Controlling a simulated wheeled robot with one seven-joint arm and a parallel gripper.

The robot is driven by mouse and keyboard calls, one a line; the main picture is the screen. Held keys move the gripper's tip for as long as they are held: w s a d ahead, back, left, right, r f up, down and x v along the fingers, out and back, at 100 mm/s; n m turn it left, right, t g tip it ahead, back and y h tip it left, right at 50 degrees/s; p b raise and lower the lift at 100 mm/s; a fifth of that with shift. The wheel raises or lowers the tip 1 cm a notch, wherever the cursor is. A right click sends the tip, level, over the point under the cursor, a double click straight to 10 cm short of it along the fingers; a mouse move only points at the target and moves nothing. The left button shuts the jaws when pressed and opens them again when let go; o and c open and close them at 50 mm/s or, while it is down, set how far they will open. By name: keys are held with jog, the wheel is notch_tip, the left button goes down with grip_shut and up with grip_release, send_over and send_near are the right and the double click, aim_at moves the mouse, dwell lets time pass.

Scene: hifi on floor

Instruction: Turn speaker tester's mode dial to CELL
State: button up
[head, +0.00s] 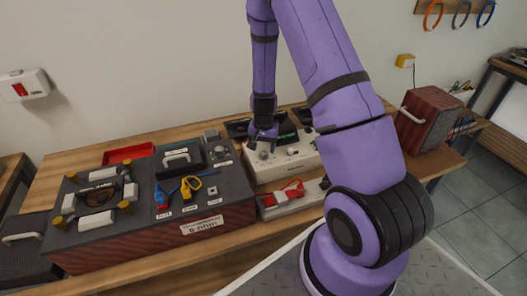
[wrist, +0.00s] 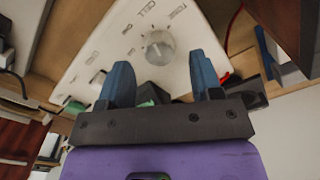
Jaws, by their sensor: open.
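The speaker tester (head: 292,163) is a white box with a sloped face, near the middle of the bench in the head view. In the wrist view its white face (wrist: 100,45) carries a round grey dial (wrist: 159,52) with small dark labels around it, upside down and hard to read. The dial's pointer setting is not clear. My gripper (head: 262,141) is above the tester's left part. In the wrist view my gripper (wrist: 162,75) is open, with its two blue fingers apart and the dial showing between and beyond them. No contact with the dial is visible.
A dark case (head: 140,220) with tools in its top stands left of the tester. A grey tray (head: 282,203) with a red item lies in front of it. A dark red box (head: 426,120) stands at the right. Dark objects stand close behind the tester.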

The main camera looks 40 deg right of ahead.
notch_tip(320, 180, up, 8)
dwell(0.4)
dwell(0.4)
notch_tip(320, 180, up, 12)
jog(key=n+t, duration=0.1)
jog(key=n, duration=0.1)
send_over(263, 153)
jog(key=s+a, duration=0.2)
jog(key=a, duration=0.2)
jog(key=s+a+r+n+t, duration=0.1)
jog(key=s+a+r, duration=0.1)
jog(key=r, duration=0.3)
jog(key=s+a+r+n, duration=0.1)
jog(key=s+a+r, duration=0.1)
jog(key=s+r, duration=0.15)
jog(key=s+a+r+n+t, duration=0.1)
jog(key=s+a+r+n, duration=0.1)
jog(key=s+r, duration=0.4)
jog(key=s+a+r+n+t, duration=0.2)
jog(key=s+r, duration=0.5)
jog(key=s, duration=0.6)
jog(key=shift+a+r+n, duration=0.15)
jog(key=shift+a+n, duration=0.3)
jog(key=shift+n, duration=0.25)
